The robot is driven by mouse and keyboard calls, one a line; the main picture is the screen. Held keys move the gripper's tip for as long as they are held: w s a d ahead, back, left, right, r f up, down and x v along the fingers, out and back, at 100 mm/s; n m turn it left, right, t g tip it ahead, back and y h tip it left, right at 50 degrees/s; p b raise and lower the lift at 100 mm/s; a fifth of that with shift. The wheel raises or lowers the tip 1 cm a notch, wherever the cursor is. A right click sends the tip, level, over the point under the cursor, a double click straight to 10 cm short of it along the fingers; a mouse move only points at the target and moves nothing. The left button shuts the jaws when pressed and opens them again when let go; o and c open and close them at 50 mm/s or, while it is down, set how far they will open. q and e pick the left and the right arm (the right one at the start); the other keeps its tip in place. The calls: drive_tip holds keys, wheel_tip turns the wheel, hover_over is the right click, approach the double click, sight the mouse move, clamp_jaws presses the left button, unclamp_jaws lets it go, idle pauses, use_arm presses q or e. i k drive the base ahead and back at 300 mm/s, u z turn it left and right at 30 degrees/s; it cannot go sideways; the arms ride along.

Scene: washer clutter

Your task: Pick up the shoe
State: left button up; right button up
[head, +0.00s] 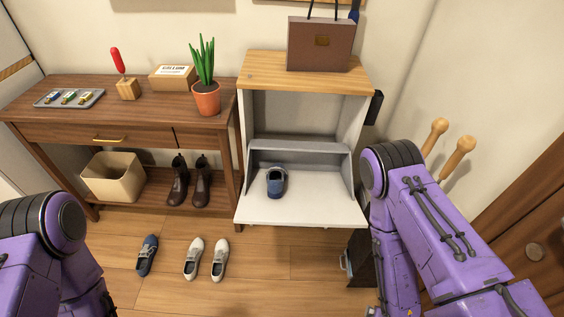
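A blue shoe with a light sole (276,182) sits on the lowered white flap of the shoe cabinet (310,205), left of its middle. A similar blue shoe (148,256) lies on the wooden floor, left of a pair of pale shoes (193,259). Both of my purple arms show at the lower left and the right. I make out neither gripper's fingertips, and nothing of mine touches either blue shoe.
A brown console table (150,115) holds a tray, a box and a potted plant (206,98). Under it are a bin (113,177) and dark boots (179,182). A brown bag (320,44) stands on the cabinet. A door (530,230) is at the right.

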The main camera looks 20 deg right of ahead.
sight(150, 246)
drive_tip(key=z, duration=0.05)
drive_tip(key=k, duration=0.45)
drive_tip(key=u, duration=1.2)
drive_tip(key=i, duration=0.9)
drive_tip(key=u, duration=1.1)
drive_tip(key=i, duration=0.85)
drive_tip(key=z, duration=0.85)
drive_tip(key=i, duration=0.7)
drive_tip(key=z, duration=0.8)
